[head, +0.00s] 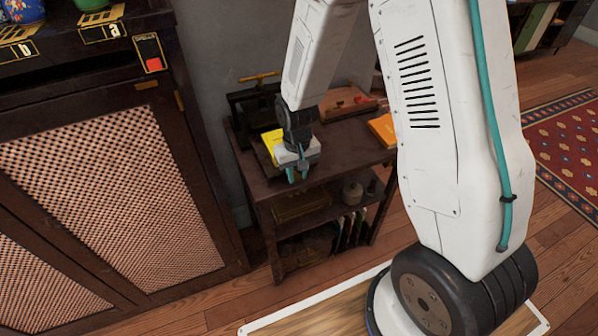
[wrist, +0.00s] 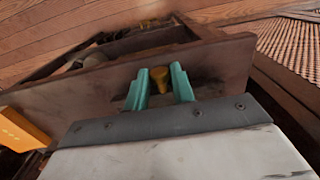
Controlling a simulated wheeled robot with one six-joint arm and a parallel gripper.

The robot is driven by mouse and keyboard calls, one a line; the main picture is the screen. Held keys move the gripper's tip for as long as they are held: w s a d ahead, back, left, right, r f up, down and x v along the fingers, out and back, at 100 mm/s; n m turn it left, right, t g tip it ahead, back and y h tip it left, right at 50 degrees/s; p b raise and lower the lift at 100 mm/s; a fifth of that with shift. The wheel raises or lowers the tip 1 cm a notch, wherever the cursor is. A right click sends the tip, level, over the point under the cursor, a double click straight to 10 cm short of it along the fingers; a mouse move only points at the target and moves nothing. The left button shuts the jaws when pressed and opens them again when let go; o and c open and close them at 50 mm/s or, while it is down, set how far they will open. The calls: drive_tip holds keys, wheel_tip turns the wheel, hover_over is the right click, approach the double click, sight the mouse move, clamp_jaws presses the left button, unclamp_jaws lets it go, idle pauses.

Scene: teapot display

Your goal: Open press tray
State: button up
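My gripper (head: 297,176) is at the front edge of a small dark wooden table (head: 345,155), pointing down. In the wrist view its two teal fingers (wrist: 168,84) stand apart, one on each side of a brass-coloured knob (wrist: 160,82). The knob is close to a dark wooden panel (wrist: 95,98). I cannot tell whether the fingers touch it. A dark press (head: 252,102) with a brass bar on top stands at the back left of the table. I cannot make out its tray.
A yellow book (head: 272,141) lies behind my gripper and an orange book (head: 382,129) lies to its right. Shelves with small pots (head: 352,191) are below the tabletop. A tall cabinet (head: 180,130) with woven panels stands at the left. Wooden floor is in front.

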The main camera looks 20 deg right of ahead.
drive_tip(key=o, duration=0.3)
drive_tip(key=shift+a, duration=0.3)
drive_tip(key=shift+d, duration=0.35)
wheel_tip(320, 180, up, 8)
drive_tip(key=shift+f, duration=0.1)
drive_tip(key=shift+s, duration=0.1)
drive_tip(key=s+d+r, duration=0.1)
drive_tip(key=s+r, duration=1)
drive_tip(key=s, duration=0.1)
drive_tip(key=s+d+r+t, duration=0.1)
drive_tip(key=s+d+r, duration=0.1)
drive_tip(key=s+r, duration=1)
drive_tip(key=shift+s+d, duration=0.25)
drive_tip(key=shift+s, duration=0.2)
